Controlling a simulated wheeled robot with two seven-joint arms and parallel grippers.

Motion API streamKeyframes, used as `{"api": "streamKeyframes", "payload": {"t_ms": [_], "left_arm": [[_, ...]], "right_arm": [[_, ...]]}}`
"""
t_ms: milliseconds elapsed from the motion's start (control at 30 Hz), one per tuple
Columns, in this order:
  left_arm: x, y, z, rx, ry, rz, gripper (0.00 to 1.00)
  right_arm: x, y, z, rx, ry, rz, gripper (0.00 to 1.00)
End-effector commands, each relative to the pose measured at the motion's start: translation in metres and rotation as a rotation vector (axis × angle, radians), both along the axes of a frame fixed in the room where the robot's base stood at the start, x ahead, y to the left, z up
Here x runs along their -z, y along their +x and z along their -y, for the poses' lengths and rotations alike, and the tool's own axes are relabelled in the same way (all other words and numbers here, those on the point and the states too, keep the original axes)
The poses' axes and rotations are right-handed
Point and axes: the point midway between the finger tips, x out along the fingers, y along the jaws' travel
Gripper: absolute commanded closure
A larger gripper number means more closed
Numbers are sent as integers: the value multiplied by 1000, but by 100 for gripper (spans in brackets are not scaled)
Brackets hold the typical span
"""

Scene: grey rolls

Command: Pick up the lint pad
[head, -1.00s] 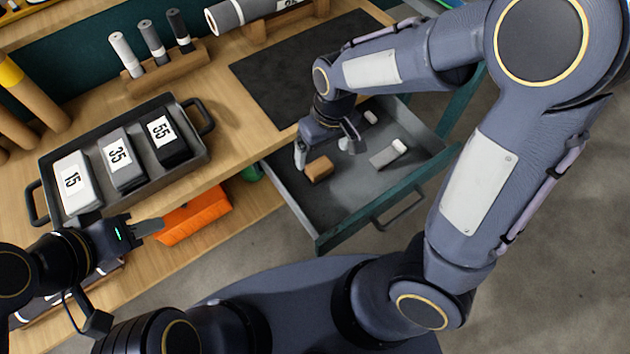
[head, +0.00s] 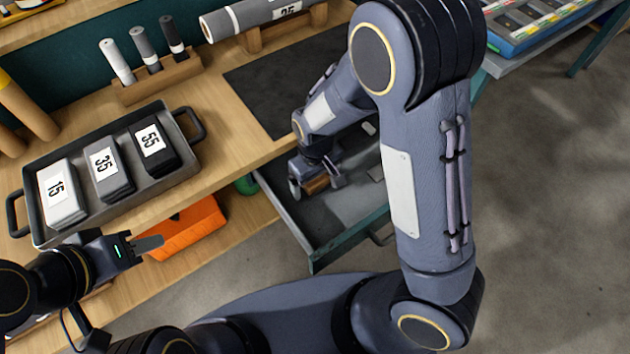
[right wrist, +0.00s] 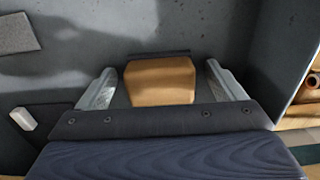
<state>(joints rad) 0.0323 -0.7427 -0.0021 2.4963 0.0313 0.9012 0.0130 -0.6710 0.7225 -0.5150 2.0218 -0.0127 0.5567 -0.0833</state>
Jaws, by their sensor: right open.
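The lint pad, seemingly the tan block with a dark strip along its far side (right wrist: 160,80), lies on the floor of the open drawer (head: 338,240). In the head view the block (head: 316,185) is partly covered by my right gripper (head: 316,188). My right gripper is open, with one finger on each side of the block. In the right wrist view the jaws (right wrist: 160,70) show gaps between the block and both fingers. My left gripper (head: 148,244) is empty by the bench's front edge, near the tray; its finger gap is not clear.
A dark tray (head: 190,168) holds stacks labelled 15, 35 and 55. An orange bin (head: 185,228) sits below the bench top. In the wrist view a grey flat piece (right wrist: 15,33) and a small white piece (right wrist: 23,118) lie left of the gripper; the drawer wall (right wrist: 285,50) is close at right.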

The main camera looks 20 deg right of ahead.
Motion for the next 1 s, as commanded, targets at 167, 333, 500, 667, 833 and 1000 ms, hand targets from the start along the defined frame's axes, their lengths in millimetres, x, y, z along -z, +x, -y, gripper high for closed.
{"api": "streamKeyframes", "payload": {"t_ms": [167,333,500,667,833,1000], "left_arm": [[0,0,0,0,0,0,64],[0,0,0,0,0,0,64],[0,0,0,0,0,0,64],[0,0,0,0,0,0,64],[-1,0,0,0,0,0,64],[-5,0,0,0,0,0,64]], "right_arm": [[0,0,0,0,0,0,15],[-1,0,0,0,0,0,37],[-1,0,0,0,0,0,59],[-1,0,0,0,0,0,60],[-4,0,0,0,1,1,60],[-21,1,0,0,2,3,60]]}}
